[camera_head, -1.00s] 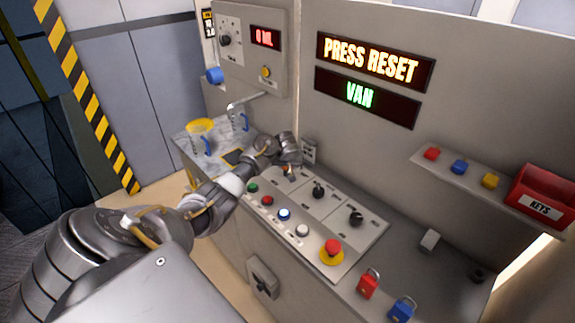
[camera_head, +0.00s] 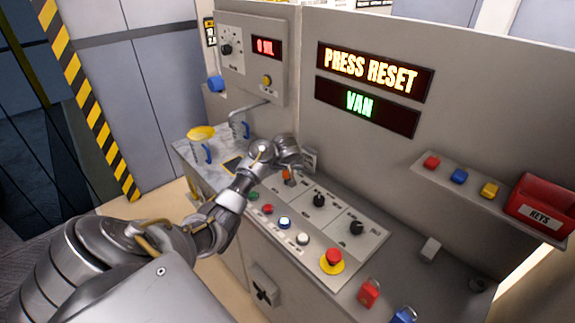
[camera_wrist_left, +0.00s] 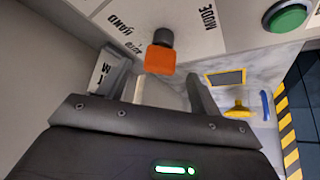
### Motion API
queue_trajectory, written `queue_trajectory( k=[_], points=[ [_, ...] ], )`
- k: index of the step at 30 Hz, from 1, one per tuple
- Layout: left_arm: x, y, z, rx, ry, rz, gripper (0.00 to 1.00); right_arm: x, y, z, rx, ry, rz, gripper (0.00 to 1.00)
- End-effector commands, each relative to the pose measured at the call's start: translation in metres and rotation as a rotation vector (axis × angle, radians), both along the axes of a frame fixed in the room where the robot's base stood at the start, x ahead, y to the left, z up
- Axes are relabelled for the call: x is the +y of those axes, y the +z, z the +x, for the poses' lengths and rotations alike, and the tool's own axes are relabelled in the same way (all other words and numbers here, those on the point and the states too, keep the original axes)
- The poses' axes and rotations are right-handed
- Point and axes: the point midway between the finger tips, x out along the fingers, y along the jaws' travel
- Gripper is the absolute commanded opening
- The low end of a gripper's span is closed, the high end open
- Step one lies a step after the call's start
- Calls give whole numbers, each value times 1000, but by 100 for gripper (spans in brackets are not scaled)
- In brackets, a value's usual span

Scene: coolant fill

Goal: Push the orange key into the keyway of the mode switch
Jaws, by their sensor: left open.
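The orange key (camera_wrist_left: 160,60) shows in the left wrist view, its head against the dark round mode switch (camera_wrist_left: 163,37) on the light panel marked MODE, HAND and AUTO. I cannot tell how deep the key sits in the keyway. The key also shows as a small orange spot in the head view (camera_head: 286,174), just below my left gripper (camera_head: 289,166). In the left wrist view my left gripper (camera_wrist_left: 153,88) is open, its two fingers apart, with the key just beyond the gap between their tips. My right gripper is not in view.
The panel carries two black knobs (camera_head: 319,200), several buttons and a red emergency stop (camera_head: 333,257). Red and blue padlocks (camera_head: 369,292) lie at the front. A yellow funnel (camera_head: 201,133) stands on the left bench. The display (camera_head: 374,71) reads PRESS RESET.

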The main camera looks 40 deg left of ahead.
Motion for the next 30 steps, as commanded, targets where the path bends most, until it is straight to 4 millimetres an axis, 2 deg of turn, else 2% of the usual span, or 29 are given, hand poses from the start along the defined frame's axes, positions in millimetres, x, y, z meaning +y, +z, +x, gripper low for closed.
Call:
queue_trajectory(
  k=[3, 9, 25, 30],
  points=[
    [-9, 20, -8, -3, 0, -4, 65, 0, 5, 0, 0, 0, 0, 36],
    [-17, 39, -18, -1, 0, -2, 65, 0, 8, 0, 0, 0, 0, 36],
    [-18, 42, -21, 1, 0, -1, 65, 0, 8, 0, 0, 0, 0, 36],
    [-18, 41, -21, 1, -2, 0, 44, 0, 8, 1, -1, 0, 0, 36]
  ],
)
